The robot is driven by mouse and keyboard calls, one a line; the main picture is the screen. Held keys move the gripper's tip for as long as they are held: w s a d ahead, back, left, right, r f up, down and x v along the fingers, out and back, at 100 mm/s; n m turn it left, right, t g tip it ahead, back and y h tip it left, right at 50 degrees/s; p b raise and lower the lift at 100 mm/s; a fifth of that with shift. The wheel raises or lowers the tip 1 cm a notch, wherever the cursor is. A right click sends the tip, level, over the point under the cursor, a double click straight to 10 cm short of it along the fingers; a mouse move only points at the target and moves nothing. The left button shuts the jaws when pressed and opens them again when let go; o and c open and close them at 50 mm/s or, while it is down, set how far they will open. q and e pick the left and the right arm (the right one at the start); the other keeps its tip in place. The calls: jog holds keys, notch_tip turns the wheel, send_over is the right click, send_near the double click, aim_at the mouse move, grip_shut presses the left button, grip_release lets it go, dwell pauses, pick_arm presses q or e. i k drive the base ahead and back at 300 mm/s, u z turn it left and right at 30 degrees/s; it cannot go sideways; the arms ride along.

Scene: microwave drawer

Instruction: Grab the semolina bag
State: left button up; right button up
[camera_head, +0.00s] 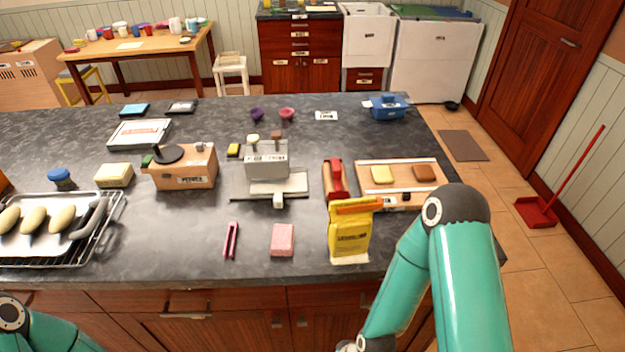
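The semolina bag (349,236) is a yellow packet with a dark printed label and an orange top band. It stands upright on the dark grey counter (180,240), close to the front edge and right of centre in the head view. My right arm, teal, rises just right of the bag and bends down in front of the counter. Only a small part near its lower end shows at the bottom edge; the gripper fingers do not show. A bit of my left arm shows at the bottom left, and its gripper is outside the picture.
A pink block (283,240) and red tongs (231,240) lie left of the bag. A red-handled object (336,180) and a wooden board (399,174) lie behind it. A grey press-like device (268,172) stands at the centre. A tray rack (60,250) is at left.

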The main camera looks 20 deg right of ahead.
aim_at(348, 234)
jog(key=u, duration=0.7)
jog(key=k, duration=1.25)
jog(key=z, duration=0.7)
jog(key=i, duration=1)
jog(key=u, duration=0.1)
